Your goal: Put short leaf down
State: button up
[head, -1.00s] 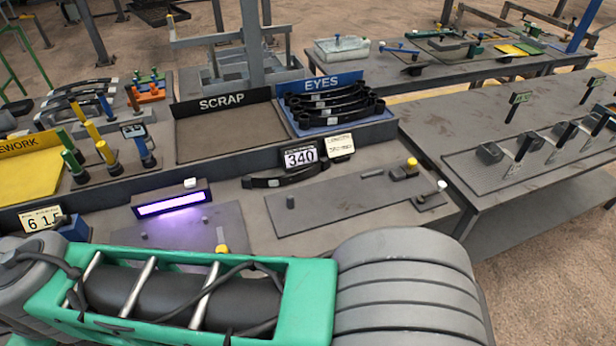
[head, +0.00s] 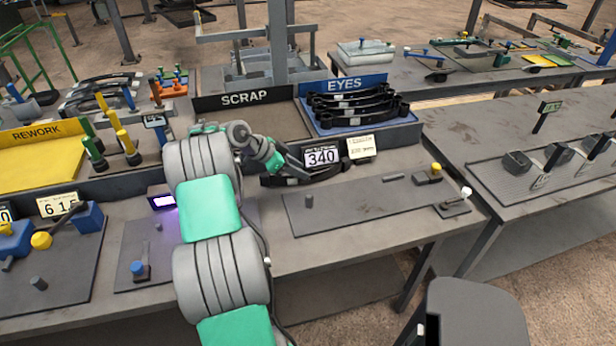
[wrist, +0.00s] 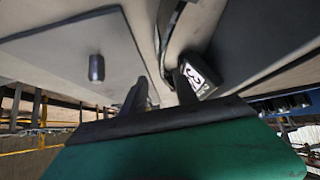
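A dark, slightly curved leaf (head: 287,181) lies on the bench in front of the 340 display, partly hidden by my arm. In the wrist view the leaf (wrist: 168,45) runs as a thin dark strip just beyond the fingers. My gripper (head: 307,174) is low over the bench beside the display. Its two fingers (wrist: 162,92) stand apart with light bench surface showing between them, and I see nothing clamped. Whether a fingertip touches the leaf is unclear.
The 340 display (head: 321,157) stands close to my gripper, also in the wrist view (wrist: 196,77). A grey plate (head: 350,207) with a short peg lies in front. Behind are the SCRAP bay (head: 245,99) and the EYES tray (head: 345,85) with stacked dark leaves.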

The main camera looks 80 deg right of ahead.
jog(key=p+x, duration=0.2)
jog(key=x, duration=0.4)
jog(key=shift+w+d, duration=0.15)
grip_shut()
dwell(1.0)
jog(key=shift+w+r, duration=0.1)
jog(key=shift+r, duration=0.05)
